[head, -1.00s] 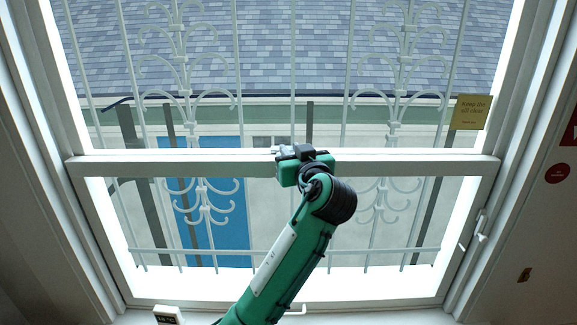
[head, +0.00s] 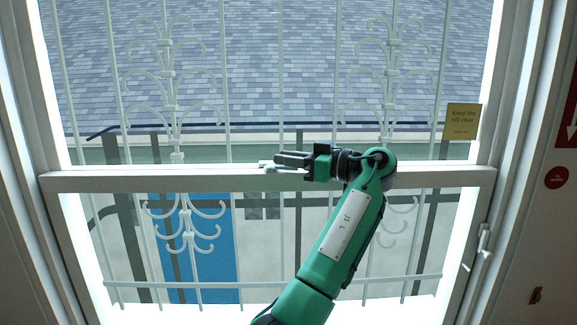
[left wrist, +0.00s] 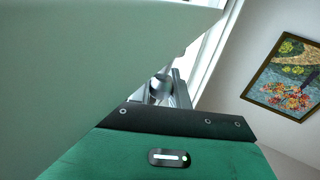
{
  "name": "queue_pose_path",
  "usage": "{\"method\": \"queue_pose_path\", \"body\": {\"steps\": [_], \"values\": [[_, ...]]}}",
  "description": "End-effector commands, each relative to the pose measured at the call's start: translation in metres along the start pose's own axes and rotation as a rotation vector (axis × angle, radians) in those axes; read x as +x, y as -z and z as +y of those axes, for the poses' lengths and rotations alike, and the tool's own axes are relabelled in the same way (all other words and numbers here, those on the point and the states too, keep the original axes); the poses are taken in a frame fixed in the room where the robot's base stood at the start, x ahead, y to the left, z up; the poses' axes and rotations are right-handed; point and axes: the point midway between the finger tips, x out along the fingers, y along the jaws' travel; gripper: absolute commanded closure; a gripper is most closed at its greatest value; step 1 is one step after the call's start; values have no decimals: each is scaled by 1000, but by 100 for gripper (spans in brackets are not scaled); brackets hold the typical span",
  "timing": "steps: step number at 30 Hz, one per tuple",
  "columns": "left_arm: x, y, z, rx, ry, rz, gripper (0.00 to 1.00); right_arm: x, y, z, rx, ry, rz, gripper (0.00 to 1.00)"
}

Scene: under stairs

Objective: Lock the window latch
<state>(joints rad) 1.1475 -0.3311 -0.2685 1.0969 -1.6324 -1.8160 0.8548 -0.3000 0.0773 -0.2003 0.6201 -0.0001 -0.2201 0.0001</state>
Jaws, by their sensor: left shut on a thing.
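The window latch (head: 267,165) is a small pale piece on the window's middle rail (head: 120,181), just left of centre in the head view. My left gripper (head: 279,160) reaches it from the right, with its dark fingers pointing left along the rail. The fingers are shut on the latch and cover part of it, so the lever's exact angle is hard to tell. In the left wrist view, a grey metal round part (left wrist: 159,86) shows beyond my green gripper body; a large pale surface fills the upper left. My right gripper is not in view.
White bars and scrollwork (head: 226,80) stand outside the glass. A yellow sign (head: 462,121) is at the right of the window. A white handle (head: 484,240) is on the right frame. A framed painting (left wrist: 290,75) hangs on the wall in the wrist view.

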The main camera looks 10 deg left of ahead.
Motion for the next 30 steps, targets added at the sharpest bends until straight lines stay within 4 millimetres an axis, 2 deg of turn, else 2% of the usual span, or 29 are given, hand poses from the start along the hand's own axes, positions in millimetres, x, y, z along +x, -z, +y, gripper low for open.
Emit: {"method": "queue_pose_path", "body": {"steps": [9,23,24,26,30], "values": [[2,1,3,-1,76,0,100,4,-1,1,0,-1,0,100],[2,1,3,-1,84,0,100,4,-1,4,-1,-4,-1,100],[2,1,3,-1,84,0,73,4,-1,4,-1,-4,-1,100],[2,1,3,-1,84,0,61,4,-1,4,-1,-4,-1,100],[2,1,3,-1,84,0,59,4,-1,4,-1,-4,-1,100]]}}
